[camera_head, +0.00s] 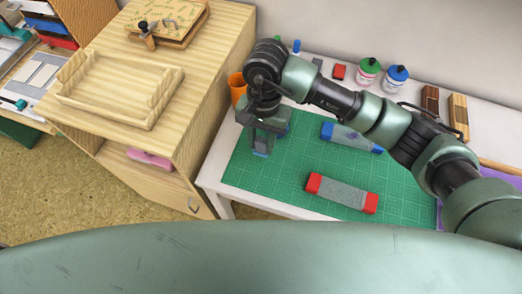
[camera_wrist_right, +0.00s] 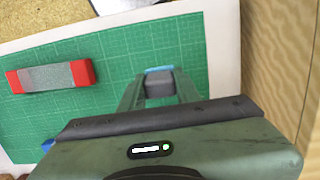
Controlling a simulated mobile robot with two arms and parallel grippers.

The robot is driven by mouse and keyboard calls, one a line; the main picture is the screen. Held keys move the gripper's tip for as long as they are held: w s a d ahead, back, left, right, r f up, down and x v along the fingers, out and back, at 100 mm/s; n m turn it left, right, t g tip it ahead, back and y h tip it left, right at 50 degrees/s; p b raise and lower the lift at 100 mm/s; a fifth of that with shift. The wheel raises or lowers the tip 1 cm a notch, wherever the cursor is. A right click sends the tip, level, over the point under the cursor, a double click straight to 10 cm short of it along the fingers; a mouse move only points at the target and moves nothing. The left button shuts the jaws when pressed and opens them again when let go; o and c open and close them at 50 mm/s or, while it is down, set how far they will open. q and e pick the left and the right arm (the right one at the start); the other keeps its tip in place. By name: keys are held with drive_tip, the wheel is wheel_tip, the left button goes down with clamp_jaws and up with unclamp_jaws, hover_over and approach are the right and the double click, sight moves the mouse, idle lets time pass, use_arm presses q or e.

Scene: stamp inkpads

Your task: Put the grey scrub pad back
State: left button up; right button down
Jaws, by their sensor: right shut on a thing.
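My right gripper (camera_head: 262,146) is over the left part of the green cutting mat, fingers pointing down. It is shut on a small grey block, the grey scrub pad (camera_wrist_right: 160,88), which shows between the fingers in the right wrist view with a blue strip along its far edge. In the head view the fingers mostly hide it. I cannot tell whether it touches the mat. My left gripper is not in view.
The green mat (camera_head: 270,184) holds a red-ended grey block (camera_head: 342,194) and a blue-ended one (camera_head: 350,137). An orange cup (camera_head: 236,86) stands beside my gripper. A wooden cabinet (camera_head: 205,70) with an empty tray (camera_head: 75,98) adjoins at left. Bottles (camera_head: 367,72) stand behind.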

wheel_tip(320, 180, down, 7)
drive_tip(key=shift+r+p, duration=0.1)
drive_tip(key=shift+p, duration=0.4)
drive_tip(key=shift+f, duration=0.2)
drive_tip(key=c, duration=1)
unclamp_jaws()
